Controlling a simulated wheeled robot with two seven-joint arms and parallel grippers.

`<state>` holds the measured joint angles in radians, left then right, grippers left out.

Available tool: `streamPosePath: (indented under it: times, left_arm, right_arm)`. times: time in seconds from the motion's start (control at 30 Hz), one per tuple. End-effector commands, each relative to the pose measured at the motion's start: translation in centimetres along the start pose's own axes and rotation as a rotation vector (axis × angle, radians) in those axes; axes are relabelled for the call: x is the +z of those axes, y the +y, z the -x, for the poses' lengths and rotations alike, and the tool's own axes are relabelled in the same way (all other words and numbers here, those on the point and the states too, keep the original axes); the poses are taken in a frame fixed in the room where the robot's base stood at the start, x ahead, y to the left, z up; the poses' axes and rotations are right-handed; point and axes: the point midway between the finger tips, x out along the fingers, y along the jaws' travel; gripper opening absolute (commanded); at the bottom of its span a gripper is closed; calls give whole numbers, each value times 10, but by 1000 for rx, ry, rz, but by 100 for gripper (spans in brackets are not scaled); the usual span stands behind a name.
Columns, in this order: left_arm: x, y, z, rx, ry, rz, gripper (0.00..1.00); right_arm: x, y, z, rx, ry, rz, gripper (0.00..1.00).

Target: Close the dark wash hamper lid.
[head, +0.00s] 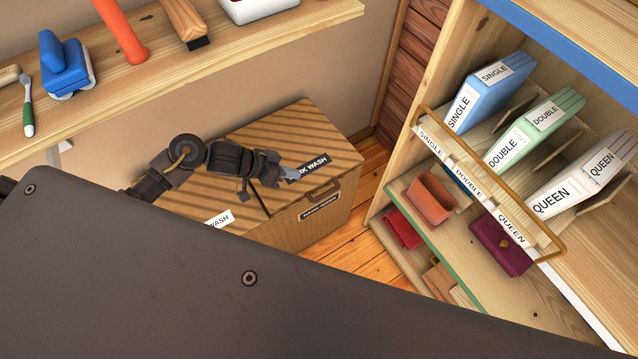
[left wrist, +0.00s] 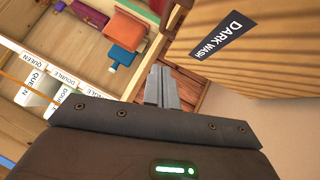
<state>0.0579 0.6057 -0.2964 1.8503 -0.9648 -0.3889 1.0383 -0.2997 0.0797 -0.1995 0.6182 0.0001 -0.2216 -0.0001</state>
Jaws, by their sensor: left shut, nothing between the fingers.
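The wash hamper (head: 290,228) is a striped wooden box against the wall in the head view, with two lid sections. The dark wash lid (head: 290,130) is its right section, with a black label reading WASH; it looks lowered and about level with the left section. Whether it sits fully flush, I cannot tell. The lid also shows in the left wrist view (left wrist: 270,65) with its DARK WASH label. My left gripper (head: 290,172) is shut and empty, over the lid beside the label, hiding part of it. Its closed fingers also show in the left wrist view (left wrist: 161,88). Contact is unclear.
An open shelf unit (head: 440,75) with labelled folders and a wire-framed rack stands right of the hamper, with a narrow strip of floor (head: 340,232) between. A wall shelf (head: 200,65) holding brushes runs above and behind. My dark body covers the lower foreground.

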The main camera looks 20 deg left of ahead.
Motion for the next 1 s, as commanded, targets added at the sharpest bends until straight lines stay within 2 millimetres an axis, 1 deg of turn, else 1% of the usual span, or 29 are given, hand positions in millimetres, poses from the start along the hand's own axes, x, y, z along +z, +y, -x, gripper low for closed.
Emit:
streamPosePath:
  times: [0.17,0.4,0.53,0.6,0.73,0.87,1.0]
  left_arm:
    - [-1,1,-23,2,2,3,0]
    - [-1,2,-74,4,2,2,0]
    - [-1,2,-98,3,2,1,0]
    - [8,2,-106,3,-1,3,0]
    - [19,1,-117,2,1,0,0]
    - [25,1,-123,1,2,0,0]
    - [27,1,-125,2,3,-1,0]
  right_arm:
    - [0,0,-1,0,2,0,36]
    - [-1,0,-2,0,3,0,36]
    - [-1,0,-4,-1,3,0,36]
    - [-1,-1,-3,-1,3,0,36]
    - [-1,-1,-3,-1,3,0,36]
    - [-1,-1,-3,-1,3,0,36]
    - [-1,-1,-3,-1,3,0,36]
